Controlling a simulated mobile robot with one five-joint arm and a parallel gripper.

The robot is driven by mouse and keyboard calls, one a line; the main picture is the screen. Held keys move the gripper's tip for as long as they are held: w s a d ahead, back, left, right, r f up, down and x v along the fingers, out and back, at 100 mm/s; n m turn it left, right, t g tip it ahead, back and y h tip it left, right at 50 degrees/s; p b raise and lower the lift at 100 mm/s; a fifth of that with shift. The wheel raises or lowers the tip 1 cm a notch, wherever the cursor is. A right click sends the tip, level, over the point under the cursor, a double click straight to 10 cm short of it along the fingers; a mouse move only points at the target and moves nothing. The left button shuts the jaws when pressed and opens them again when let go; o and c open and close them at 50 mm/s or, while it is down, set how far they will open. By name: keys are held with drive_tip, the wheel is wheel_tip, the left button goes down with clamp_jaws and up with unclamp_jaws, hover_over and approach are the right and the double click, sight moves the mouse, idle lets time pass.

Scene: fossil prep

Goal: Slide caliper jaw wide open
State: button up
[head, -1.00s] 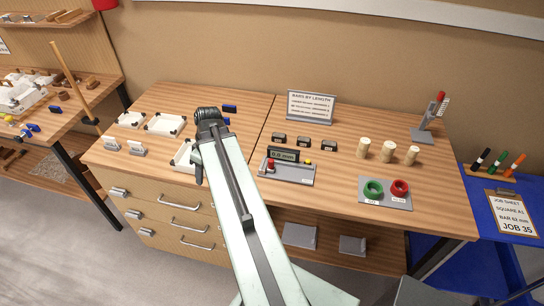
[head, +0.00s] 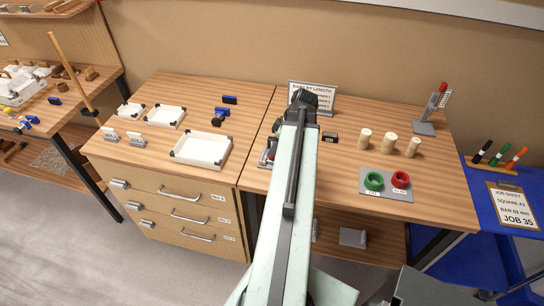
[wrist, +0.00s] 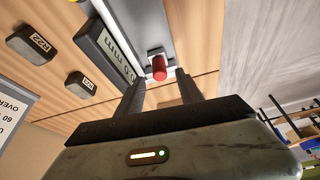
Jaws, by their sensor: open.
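The caliper shows in the wrist view as a pale grey bar (wrist: 140,22) with a dark display box (wrist: 103,48) and a red knob (wrist: 158,69). The display digits look like 0.0 mm, seen upside down. In the head view my arm hides most of the caliper, and only its left end (head: 266,153) shows. My gripper (wrist: 160,88) is open and empty. Its two dark fingers point toward the caliper, and the red knob appears between and just beyond their tips. I cannot tell the remaining distance. In the head view the fingers are hidden by my arm.
Dark labelled blocks (wrist: 32,44) lie beside the caliper, near a sign (head: 312,90). Pale cylinders (head: 389,143) and a grey plate (head: 378,190) with green and red rings are to the right. White trays (head: 201,149) are to the left.

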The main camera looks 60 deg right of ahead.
drive_tip(key=b+x, duration=0.2)
drive_tip(key=x, duration=0.2)
drive_tip(key=shift+f, duration=0.1)
clamp_jaws()
drive_tip(key=shift+s, duration=0.1)
idle(1.2)
